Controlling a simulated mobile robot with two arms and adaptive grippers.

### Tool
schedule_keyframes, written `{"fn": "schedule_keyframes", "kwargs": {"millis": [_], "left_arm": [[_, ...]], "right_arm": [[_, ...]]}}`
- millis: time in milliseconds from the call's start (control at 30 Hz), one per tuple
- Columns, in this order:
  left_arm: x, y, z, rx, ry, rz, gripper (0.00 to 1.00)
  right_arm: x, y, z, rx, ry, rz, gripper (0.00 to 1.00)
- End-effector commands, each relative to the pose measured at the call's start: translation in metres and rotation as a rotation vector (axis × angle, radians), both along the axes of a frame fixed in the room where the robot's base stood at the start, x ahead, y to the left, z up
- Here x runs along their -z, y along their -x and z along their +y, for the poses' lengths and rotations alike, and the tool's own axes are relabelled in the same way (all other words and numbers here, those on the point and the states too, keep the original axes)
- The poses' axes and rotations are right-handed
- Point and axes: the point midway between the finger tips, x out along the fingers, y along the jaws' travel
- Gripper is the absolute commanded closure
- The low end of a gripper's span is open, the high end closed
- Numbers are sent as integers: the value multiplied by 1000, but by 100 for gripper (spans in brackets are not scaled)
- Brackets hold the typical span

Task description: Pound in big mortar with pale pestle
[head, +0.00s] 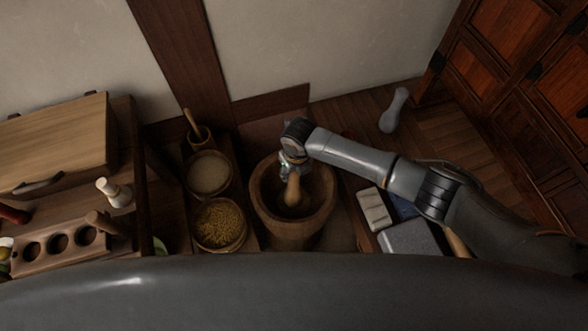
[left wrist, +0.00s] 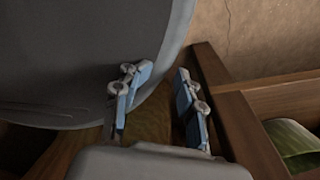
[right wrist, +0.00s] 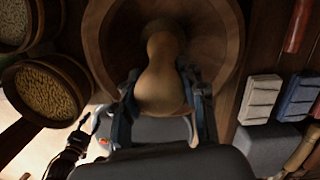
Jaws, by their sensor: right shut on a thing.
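The big wooden mortar (head: 318,216) stands upright on the floor at the middle of the head view, and its inner wall also shows in the right wrist view (right wrist: 105,35). The pale pestle (head: 293,193) is a tan wooden club with a rounded end, seen close up in the right wrist view (right wrist: 163,75). My right gripper (head: 290,168) is shut on the pestle over the mortar, with the pestle's far end inside the bowl. Whether that end touches the bottom cannot be told. My left gripper (left wrist: 160,100) is open and empty beside wooden furniture; it is hidden in the head view.
Tubs of pale grain (head: 209,173) and yellow grain (head: 220,223) stand left of the mortar, with a small mortar (head: 199,137) behind. A grey pestle-shaped object (head: 394,110) is on the floor near the cabinet (head: 520,90).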

Motion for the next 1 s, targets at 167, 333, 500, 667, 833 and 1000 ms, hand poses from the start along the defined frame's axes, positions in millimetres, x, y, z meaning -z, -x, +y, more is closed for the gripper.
{"fn": "schedule_keyframes", "kwargs": {"millis": [167,333,500,667,833,1000], "left_arm": [[5,0,0,0,0,0,72],[-4,-2,5,-3,-6,1,72],[-32,-3,10,-6,-13,0,72],[-60,-3,9,-5,-12,0,72],[-71,-1,8,-3,-10,2,72],[-68,-1,5,-1,-6,2,72]], "right_arm": [[5,-1,1,0,-2,-2,100],[-6,-1,1,-1,-3,-3,100],[-37,-1,1,-1,-3,-3,100],[-67,-1,1,-2,-3,-3,100],[-80,-1,1,-1,-1,-2,100],[-77,-1,1,-1,-1,-2,100]]}}
